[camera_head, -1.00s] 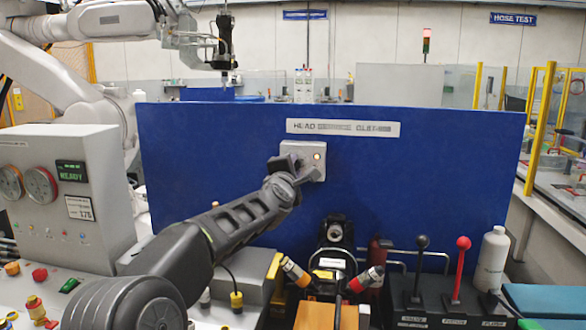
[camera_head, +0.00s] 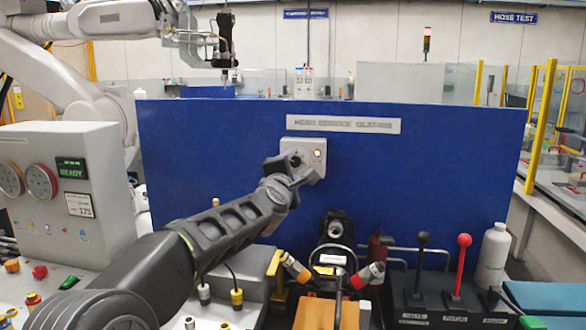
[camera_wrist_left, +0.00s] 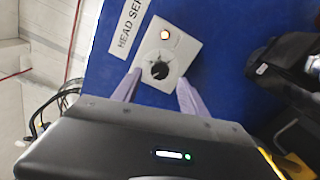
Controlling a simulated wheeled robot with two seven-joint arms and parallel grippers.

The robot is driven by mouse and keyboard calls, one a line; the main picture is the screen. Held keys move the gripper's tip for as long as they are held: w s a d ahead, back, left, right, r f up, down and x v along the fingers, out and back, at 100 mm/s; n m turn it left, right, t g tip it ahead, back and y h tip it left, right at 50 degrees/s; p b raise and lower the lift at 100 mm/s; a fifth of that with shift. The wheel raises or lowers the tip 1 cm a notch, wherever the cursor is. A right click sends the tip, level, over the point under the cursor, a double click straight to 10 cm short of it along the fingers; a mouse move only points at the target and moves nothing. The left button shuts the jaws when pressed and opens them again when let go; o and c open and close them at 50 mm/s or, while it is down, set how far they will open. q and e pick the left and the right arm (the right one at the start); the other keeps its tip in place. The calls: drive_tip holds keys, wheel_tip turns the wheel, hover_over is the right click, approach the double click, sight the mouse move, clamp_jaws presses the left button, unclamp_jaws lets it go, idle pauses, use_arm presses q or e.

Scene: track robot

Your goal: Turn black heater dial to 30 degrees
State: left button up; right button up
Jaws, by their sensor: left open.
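The black heater dial (camera_wrist_left: 159,70) sits on a white control plate (camera_wrist_left: 183,38) with a lit orange lamp (camera_wrist_left: 165,34). The plate (camera_head: 316,155) is mounted on the blue panel in the head view, where my arm hides part of it. My left gripper (camera_wrist_left: 156,92) is open in the left wrist view, with one finger on each side of the dial's lower part. It also shows in the head view (camera_head: 283,168), in front of the plate. I cannot tell whether the fingers touch the dial. My right gripper is not in view.
The blue panel (camera_head: 430,165) stands upright across the middle. A grey gauge box (camera_head: 95,220) stands at the left. Black and red levers (camera_head: 420,262) and a white bottle (camera_head: 492,257) stand at the lower right. Cable connectors (camera_head: 296,270) rise below the plate.

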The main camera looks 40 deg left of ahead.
use_arm(q)
drive_tip(key=v, duration=0.4)
idle(0.6)
